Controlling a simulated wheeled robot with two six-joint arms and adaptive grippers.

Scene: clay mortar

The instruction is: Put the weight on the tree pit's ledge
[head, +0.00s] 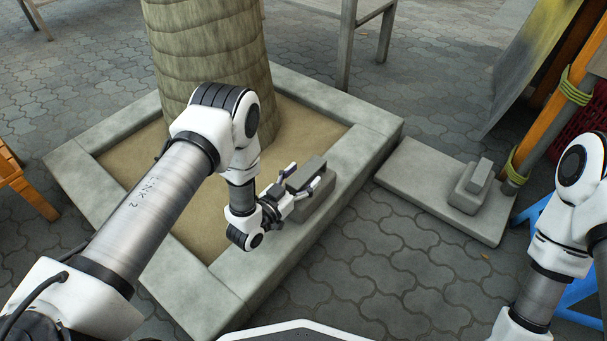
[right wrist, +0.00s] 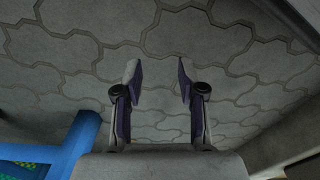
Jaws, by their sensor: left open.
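A grey stepped stone weight (head: 318,204) rests upright on the pale concrete ledge (head: 358,151) around the tree pit, on the ledge's right-hand side. My left gripper (head: 305,179) is open at the weight, its fingers on either side of the narrow upper block. I cannot tell whether the fingers touch it. The gripper hides part of the weight's left side. My right gripper (right wrist: 158,82) is open and empty above the paving in the right wrist view; its fingers do not show in the head view.
A second grey stepped block (head: 469,190) stands on a low concrete slab (head: 420,187) right of the pit. The tree trunk (head: 215,50) rises behind my left arm. Orange posts (head: 548,125) and a blue frame (head: 530,212) are at right. Paving between is clear.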

